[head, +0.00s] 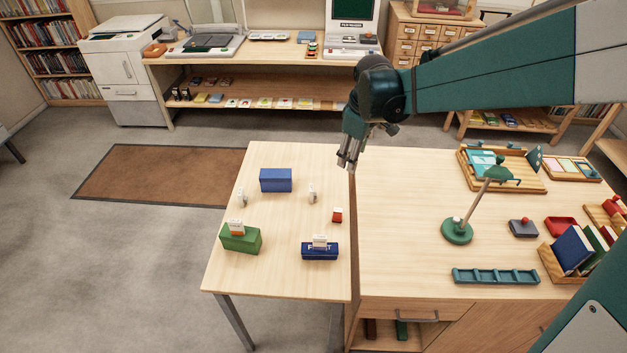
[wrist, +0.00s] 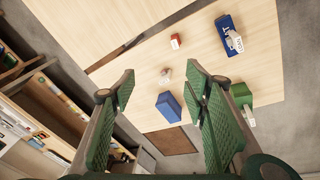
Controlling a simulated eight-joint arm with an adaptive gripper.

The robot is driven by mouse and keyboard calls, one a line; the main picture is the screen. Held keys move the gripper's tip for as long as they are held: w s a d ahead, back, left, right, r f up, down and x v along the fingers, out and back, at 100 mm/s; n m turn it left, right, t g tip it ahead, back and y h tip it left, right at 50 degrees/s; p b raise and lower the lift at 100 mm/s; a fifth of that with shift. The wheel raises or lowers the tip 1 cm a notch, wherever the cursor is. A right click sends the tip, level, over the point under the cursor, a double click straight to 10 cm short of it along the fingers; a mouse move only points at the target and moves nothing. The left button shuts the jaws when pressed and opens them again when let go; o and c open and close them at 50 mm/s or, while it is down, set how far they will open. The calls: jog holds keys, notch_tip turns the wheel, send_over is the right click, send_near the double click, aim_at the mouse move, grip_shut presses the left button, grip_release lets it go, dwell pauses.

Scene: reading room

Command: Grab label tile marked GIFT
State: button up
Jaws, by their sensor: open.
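No lettering reading GIFT is legible, so I cannot tell which tile it is. A small white upright piece (head: 312,194) stands on the table; it also shows between my fingers in the wrist view (wrist: 165,74). Another white piece (head: 241,198) stands at the table's left. A white-and-orange tile (head: 237,227) rests on a green box (head: 240,243). A white tile (head: 320,241) rests on a dark blue lettered box (head: 320,252). A small red-and-white piece (head: 337,215) lies near the right edge. My gripper (head: 348,160) is open and empty, above the table's far right corner.
A plain blue box (head: 276,180) sits at the table's far side. The adjoining desk on the right holds a green lamp (head: 457,231), a teal slotted rack (head: 495,276), trays and books. The middle of the small table (head: 275,220) is clear.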

aim_at(312, 187)
jog(key=w+a+f+n+g, duration=0.1)
jog(key=w+a+f, duration=0.3)
jog(key=f, duration=0.4)
jog(key=w+a+f+n, duration=0.3)
jog(key=w+a+f, duration=0.1)
jog(key=f, duration=0.4)
jog(key=w+a+f+n+g+b, duration=0.1)
jog(key=w+a+f+n, duration=0.2)
jog(key=f, duration=0.4)
jog(key=shift+w+a+f+g+h, duration=0.2)
jog(key=shift+w+a, duration=0.15)
jog(key=shift+a, duration=0.25)
jog(key=shift+w+a+f+g+h, duration=0.1)
jog(key=shift+w+a+f, duration=0.15)
jog(key=shift+a, duration=0.35)
jog(key=shift+w+a+f, duration=0.1)
jog(key=shift+a+f, duration=0.1)
jog(key=shift+f, duration=0.15)
jog(key=shift+f, duration=1.25)
jog(key=shift+f, duration=0.15)
jog(key=shift+f, duration=2.45)
jog(key=c, duration=1)
